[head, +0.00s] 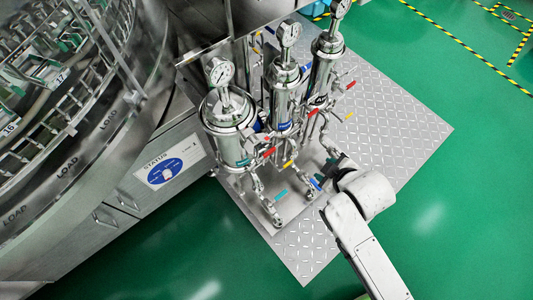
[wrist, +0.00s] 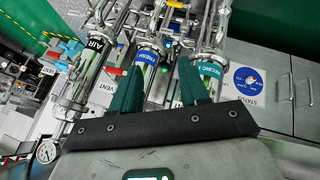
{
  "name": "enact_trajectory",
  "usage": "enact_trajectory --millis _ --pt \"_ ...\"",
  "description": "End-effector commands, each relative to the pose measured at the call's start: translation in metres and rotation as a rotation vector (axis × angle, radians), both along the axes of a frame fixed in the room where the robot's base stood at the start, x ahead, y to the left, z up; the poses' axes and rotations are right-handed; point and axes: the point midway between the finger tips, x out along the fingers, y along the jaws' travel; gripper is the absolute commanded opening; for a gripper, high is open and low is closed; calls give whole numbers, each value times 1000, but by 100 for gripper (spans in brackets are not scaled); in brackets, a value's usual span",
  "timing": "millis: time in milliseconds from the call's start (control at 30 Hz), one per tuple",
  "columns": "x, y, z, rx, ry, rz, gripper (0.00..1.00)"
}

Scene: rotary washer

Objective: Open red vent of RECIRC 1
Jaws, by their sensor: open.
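The RECIRC 1 filter housing (head: 222,115) is the nearest steel cylinder in the head view, with a teal label and a gauge on top. A red handle (head: 268,152) sits at its lower right. In the wrist view the RECIRC 1 teal label (wrist: 209,70) is right of the fingers, and the picture is turned, with a gauge at lower left. My gripper (wrist: 160,75) is open and empty, its two dark green fingers apart in front of the housings.
The blue-labelled housing (head: 284,98) and the AIR housing (head: 324,68) stand behind RECIRC 1. Yellow (head: 288,163), green (head: 281,194) and other coloured handles crowd the piping. The rotary washer (head: 60,110) fills the left. Diamond plate (head: 400,135) and green floor at right are clear.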

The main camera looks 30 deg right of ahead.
Motion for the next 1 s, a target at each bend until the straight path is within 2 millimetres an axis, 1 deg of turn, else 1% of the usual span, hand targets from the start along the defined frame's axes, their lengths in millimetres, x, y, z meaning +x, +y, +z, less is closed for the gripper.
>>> enact_trajectory --millis 33,100,200,300,400,500,600,700,867,967,1000 --pt "11 0 -22 -53 -60 65 45" --pt "27 2 -33 -134 -152 159 45" --pt "46 7 -46 -259 -282 289 45" --pt "60 16 -56 -392 -412 418 45" --pt "69 29 -65 -526 -544 538 45" --pt "72 44 -71 -650 -666 641 45" --pt "71 58 -73 -749 -767 714 45" --pt "68 67 -73 -815 -836 759 45" --pt "69 74 -71 -859 -885 787 45" --pt "77 76 -70 -861 -888 787 45" --pt "83 77 -69 -860 -889 786 45"
